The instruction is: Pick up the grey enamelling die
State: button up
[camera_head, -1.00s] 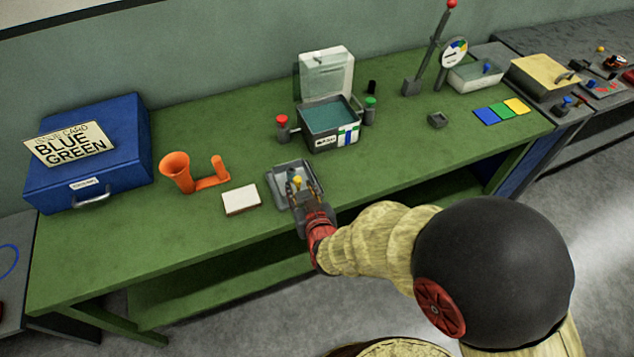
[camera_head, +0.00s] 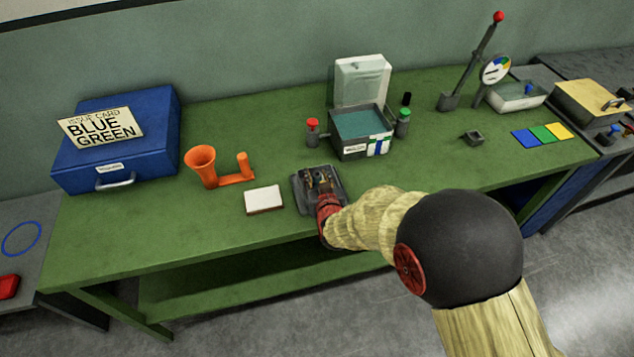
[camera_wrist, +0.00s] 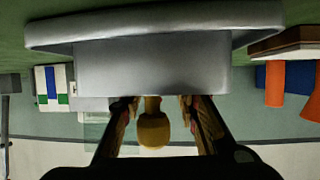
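A shallow grey metal tray (camera_head: 301,199) lies near the front edge of the green bench; its wall (camera_wrist: 150,65) fills the top of the wrist view. A small brass-yellow knob with a narrow stem (camera_wrist: 153,130) stands at the tray. I cannot tell whether it belongs to the grey enamelling die; no grey die body shows there clearly. My gripper (camera_head: 322,178) is low over the tray. In the wrist view its fingers (camera_wrist: 154,102) are apart on either side of the knob, with gaps visible.
A white tile (camera_head: 264,199) and an orange funnel holder (camera_head: 236,179) stand left of the tray. Behind it is a grey bath with a raised lid (camera_head: 361,148), between red-capped (camera_head: 312,132) and green-capped (camera_head: 403,122) bottles. A lever press (camera_head: 470,68) stands right. Bench front-right is clear.

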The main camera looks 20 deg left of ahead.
jog(key=shift+w+a, duration=0.1)
jog(key=shift+w, duration=0.1)
jog(key=shift+c, duration=1.1)
grip_shut()
